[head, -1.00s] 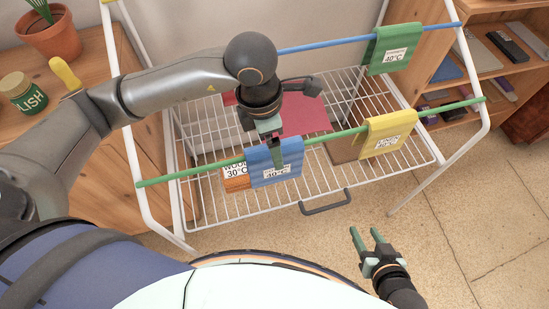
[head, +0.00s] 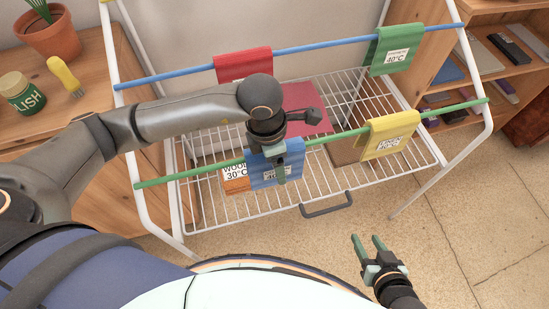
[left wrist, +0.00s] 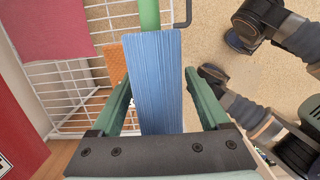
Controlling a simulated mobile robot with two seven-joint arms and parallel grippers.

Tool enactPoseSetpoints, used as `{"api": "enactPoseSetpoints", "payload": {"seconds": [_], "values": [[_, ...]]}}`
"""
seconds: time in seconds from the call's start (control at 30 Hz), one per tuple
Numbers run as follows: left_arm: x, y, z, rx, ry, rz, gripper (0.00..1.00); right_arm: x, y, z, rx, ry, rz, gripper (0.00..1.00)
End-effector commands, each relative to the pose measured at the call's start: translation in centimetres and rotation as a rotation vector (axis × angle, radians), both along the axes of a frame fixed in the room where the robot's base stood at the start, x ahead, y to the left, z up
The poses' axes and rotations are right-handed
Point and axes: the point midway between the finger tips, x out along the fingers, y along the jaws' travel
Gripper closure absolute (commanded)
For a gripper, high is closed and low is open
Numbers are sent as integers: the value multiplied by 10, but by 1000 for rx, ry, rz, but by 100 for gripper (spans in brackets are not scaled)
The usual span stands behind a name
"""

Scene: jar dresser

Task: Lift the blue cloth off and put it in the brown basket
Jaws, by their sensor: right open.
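The blue cloth (head: 262,170) with a white label hangs over the green front bar of the drying rack, left of its middle. My left gripper (head: 281,172) is at the cloth from above. In the left wrist view the fingers stand open, one on each side of the blue cloth (left wrist: 153,85), with gaps visible. A brown object, which looks like the brown basket (head: 345,150), sits low in the rack behind the yellow cloth and is partly hidden. My right gripper (head: 368,246) is open and empty in front of the rack, over the floor.
A yellow cloth (head: 390,136) hangs on the green bar (head: 190,175); red (head: 243,66) and green (head: 393,50) cloths hang on the blue bar. A flat dark-red thing (head: 308,103) and an orange labelled thing (head: 236,180) are lower. A wooden shelf stands at right.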

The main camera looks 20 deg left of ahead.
Motion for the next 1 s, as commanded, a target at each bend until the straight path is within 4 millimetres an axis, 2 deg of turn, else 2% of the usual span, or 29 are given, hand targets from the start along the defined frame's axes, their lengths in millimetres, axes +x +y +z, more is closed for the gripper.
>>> {"api": "enactPoseSetpoints", "payload": {"seconds": [0.07,0.67,1.0], "values": [[0,0,0,0,0,0,31,0,1,0,2,0,-1,50],[0,0,1,0,0,0,99,4,2,3,8,-10,-3,50],[0,0,4,-1,-2,0,100,6,2,5,6,-15,0,50]]}}
